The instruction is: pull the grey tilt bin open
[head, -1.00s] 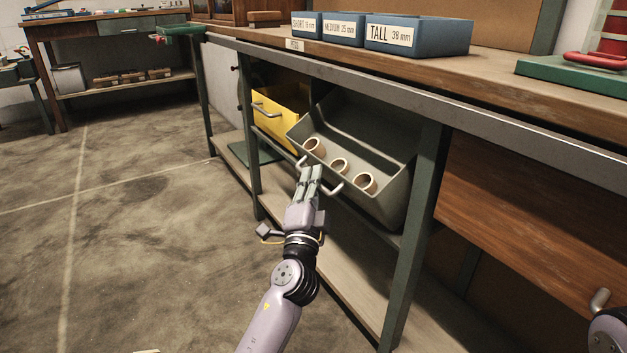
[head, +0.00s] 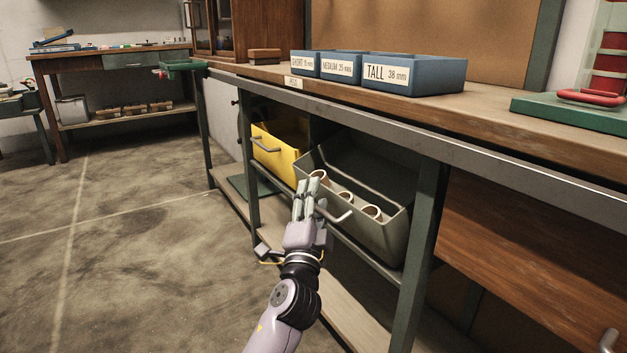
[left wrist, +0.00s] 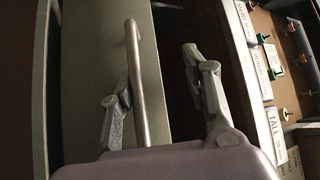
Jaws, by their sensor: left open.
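The grey tilt bin (head: 376,232) hangs under the bench, tipped partly outward. Several cardboard rings, one of them here (head: 372,212), lie along its front, partly hidden by the rim. Its metal bar handle (head: 341,215) is on the front face. My left gripper (head: 303,188) is at the left part of this handle and hides some of it. In the left wrist view, the handle (left wrist: 138,85) runs between the two spread fingers of the left gripper (left wrist: 158,95), in front of the grey bin face (left wrist: 88,60). The fingers are not closed on it. My right gripper is out of view.
A yellow bin (head: 276,153) with its own handle sits left of the grey one. A green bench leg (head: 418,245) stands to the right, then a wooden front (head: 530,235). Blue labelled boxes (head: 415,75) stand on the bench. The floor (head: 150,270) at left is clear.

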